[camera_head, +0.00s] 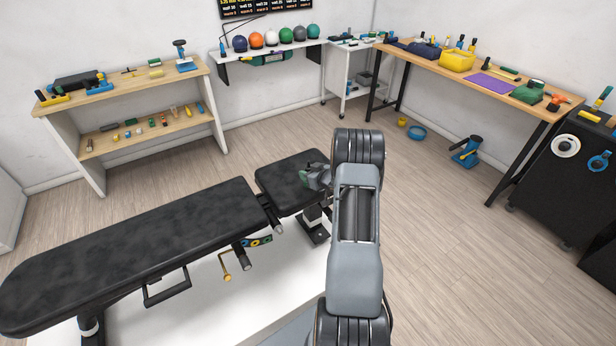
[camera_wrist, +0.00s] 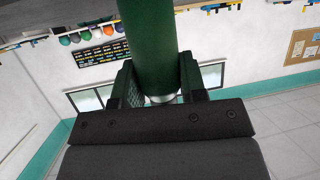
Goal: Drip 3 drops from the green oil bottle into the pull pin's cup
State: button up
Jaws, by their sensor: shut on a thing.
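The green oil bottle (camera_wrist: 150,40) is a dark green cylinder between the two fingers of my gripper (camera_wrist: 158,80) in the wrist view. My gripper is shut on it; the bottle's far end runs out of the top of the picture, and a pale rounded end shows near the palm. In the head view my gripper (camera_head: 317,177) is partly behind my arm, over the short pad of the black bench (camera_head: 140,240). A brass-coloured bent rod (camera_head: 226,268) hangs under the bench. I cannot make out the pull pin or its cup for certain.
A wooden rack (camera_head: 130,92) with small tools stands at the left wall. A wall shelf (camera_head: 270,48) holds several balls. A workbench (camera_head: 490,72) stands at the right, with a blue jack-like tool (camera_head: 467,152) on the floor. Open floor lies between.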

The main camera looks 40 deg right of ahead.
aim_at(309, 170)
jog(key=shift+r, duration=0.15)
jog(key=shift+r, duration=0.2)
notch_tip(309, 170, up, 3)
jog(key=shift+f+b, duration=0.2)
jog(key=shift+b, duration=0.5)
jog(key=s+d+r, duration=0.6)
jog(key=s+r, duration=0.3)
jog(key=s, duration=0.3)
jog(key=shift+s+d+r+b, duration=0.15)
jog(key=shift+s+r+b, duration=0.2)
jog(key=shift+b, duration=0.1)
jog(key=shift+w, duration=0.1)
